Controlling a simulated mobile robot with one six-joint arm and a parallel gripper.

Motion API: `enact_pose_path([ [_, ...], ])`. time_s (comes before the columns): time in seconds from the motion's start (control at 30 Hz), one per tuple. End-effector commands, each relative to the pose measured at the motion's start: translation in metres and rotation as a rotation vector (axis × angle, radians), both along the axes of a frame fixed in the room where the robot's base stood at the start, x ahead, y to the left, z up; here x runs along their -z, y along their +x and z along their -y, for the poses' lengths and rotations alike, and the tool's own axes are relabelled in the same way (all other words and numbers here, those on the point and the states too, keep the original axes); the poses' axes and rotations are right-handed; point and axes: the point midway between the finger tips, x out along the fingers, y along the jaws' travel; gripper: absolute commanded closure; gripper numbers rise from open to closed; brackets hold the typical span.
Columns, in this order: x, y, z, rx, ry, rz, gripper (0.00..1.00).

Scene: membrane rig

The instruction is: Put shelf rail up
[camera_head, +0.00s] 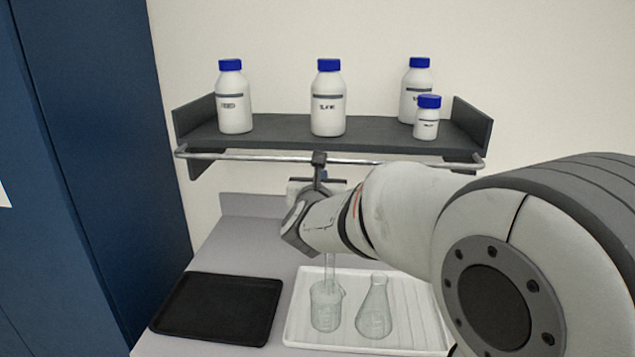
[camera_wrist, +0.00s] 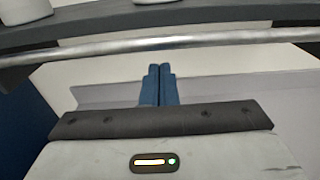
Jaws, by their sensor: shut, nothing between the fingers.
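The shelf rail (camera_head: 240,156) is a thin metal bar along the front of the dark grey shelf (camera_head: 275,136). It sits low, about level with or just under the shelf board's front edge, with bent ends at both sides. My gripper (camera_head: 319,158) is shut and empty; its tips overlap the middle of the rail in the head view. In the wrist view, the shut blue fingers (camera_wrist: 159,72) end just short of the rail (camera_wrist: 200,40) in the picture, with a small gap. Whether they touch it, I cannot tell.
White bottles with blue caps, such as the middle one (camera_head: 328,100), stand on the shelf. Below, a black tray (camera_head: 218,308) lies empty and a white tray (camera_head: 300,338) holds a beaker (camera_head: 326,308) and a flask (camera_head: 375,310). A blue cabinet (camera_head: 100,150) stands left.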

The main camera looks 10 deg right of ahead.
Motion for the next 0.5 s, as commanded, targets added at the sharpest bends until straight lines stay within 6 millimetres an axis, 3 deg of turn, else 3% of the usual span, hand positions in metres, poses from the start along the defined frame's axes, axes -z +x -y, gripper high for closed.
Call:
enact_pose_path([
  [0.1, -0.0122, -0.0031, -0.001, -0.001, -0.001, 0.0, 1.0],
  [0.5, -0.014, -0.0046, -0.0013, 0.0, -0.001, -0.001, 1.0],
])
